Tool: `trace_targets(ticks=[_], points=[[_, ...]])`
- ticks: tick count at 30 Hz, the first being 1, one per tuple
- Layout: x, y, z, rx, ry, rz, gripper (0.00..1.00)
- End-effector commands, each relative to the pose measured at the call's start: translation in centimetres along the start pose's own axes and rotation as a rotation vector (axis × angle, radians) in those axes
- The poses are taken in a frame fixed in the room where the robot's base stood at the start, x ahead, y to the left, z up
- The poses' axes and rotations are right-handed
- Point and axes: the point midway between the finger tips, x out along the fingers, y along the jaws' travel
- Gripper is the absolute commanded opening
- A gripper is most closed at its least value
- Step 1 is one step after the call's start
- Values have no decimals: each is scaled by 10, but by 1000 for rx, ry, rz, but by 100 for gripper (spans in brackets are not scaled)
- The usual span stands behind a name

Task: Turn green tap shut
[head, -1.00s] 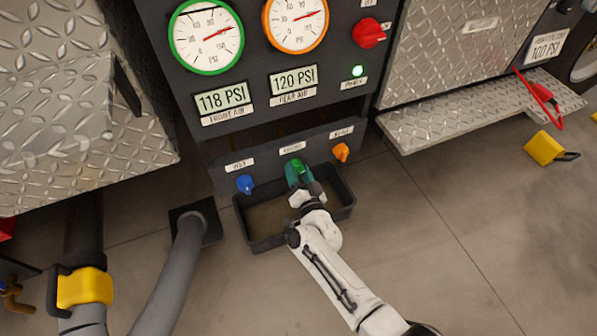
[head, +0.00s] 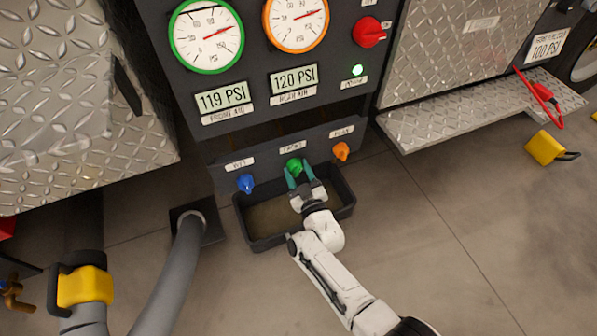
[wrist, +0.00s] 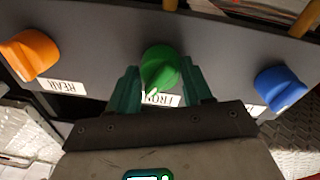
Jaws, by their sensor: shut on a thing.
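The green tap (head: 294,166) is the middle one of three on the lower dark panel, with a label above it. My gripper (head: 300,177) reaches it from below, with one teal finger on each side of it. In the wrist view the green tap (wrist: 161,66) sits between the two teal fingertips (wrist: 163,80), and the jaws are shut on it. A small white mark shows on its lower edge, above a partly hidden label. The exact angle of the tap is hard to tell.
The blue tap (head: 245,183) and orange tap (head: 341,151) flank it closely. A black tray (head: 262,243) lies below. The front readout (head: 221,98) shows 119 PSI, the rear readout (head: 294,78) 120 PSI.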

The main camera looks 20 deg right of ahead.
Motion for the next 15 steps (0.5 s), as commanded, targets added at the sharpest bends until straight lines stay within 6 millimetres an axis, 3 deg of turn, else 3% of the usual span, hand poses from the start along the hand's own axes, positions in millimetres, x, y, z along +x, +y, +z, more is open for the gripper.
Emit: trace_targets(ticks=[15], points=[[-1, -6, 2, -385, 22, -38, 19]])
